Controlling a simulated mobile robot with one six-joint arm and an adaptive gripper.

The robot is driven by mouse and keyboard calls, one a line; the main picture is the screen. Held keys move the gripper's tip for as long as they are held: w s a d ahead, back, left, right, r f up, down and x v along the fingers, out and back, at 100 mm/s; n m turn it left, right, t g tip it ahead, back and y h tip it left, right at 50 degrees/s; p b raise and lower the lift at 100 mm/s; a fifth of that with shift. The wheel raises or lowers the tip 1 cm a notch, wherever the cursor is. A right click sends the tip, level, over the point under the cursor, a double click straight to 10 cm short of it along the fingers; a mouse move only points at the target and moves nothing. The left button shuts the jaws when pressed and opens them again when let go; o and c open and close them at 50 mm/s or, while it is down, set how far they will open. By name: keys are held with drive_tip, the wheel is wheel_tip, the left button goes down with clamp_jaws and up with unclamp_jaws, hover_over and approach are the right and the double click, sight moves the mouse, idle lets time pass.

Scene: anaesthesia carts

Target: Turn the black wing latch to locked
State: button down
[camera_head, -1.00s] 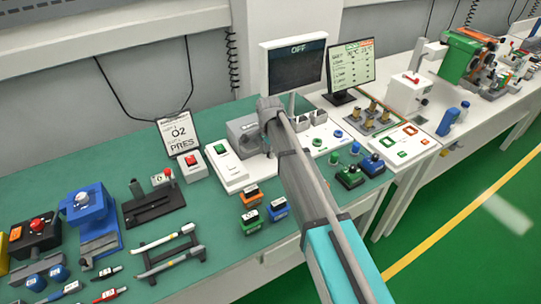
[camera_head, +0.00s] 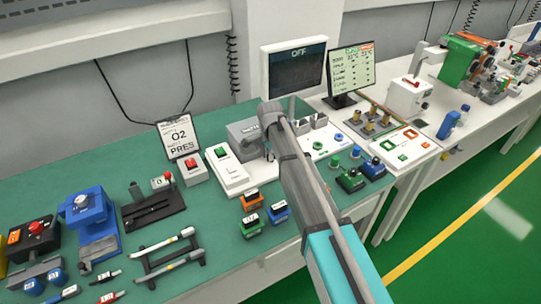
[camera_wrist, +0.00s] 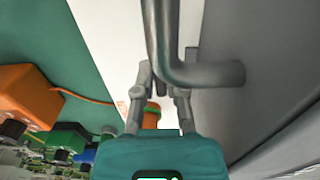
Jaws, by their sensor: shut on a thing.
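My gripper (camera_wrist: 162,92) has its two grey fingers closed in from both sides in the wrist view. A small dark piece shows between the fingertips; I take it as the black wing latch (camera_wrist: 160,87), mostly hidden by the fingers. A thick grey bent bar (camera_wrist: 165,45) crosses the view in front of the fingertips and runs into the side of a grey housing (camera_wrist: 250,110). In the head view the grey housing (camera_head: 243,132) stands on the bench, and my arm covers its right side. The latch's angle cannot be told.
A white panel with a green switch (camera_head: 228,165) is left of my arm. Small orange and blue blocks (camera_head: 251,200) sit in front. A dark "OFF" screen (camera_head: 297,68) stands behind. In the wrist view an orange object (camera_wrist: 30,95) is at left.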

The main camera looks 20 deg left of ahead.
drive_tip(key=shift+d+n, duration=0.1)
drive_tip(key=shift+n, duration=0.4)
drive_tip(key=n, duration=0.2)
drive_tip(key=shift+s+n, duration=0.15)
drive_tip(key=shift+n, duration=0.15)
drive_tip(key=n, duration=0.5)
drive_tip(key=shift+d, duration=0.25)
drive_tip(key=c, duration=0.7)
unclamp_jaws()
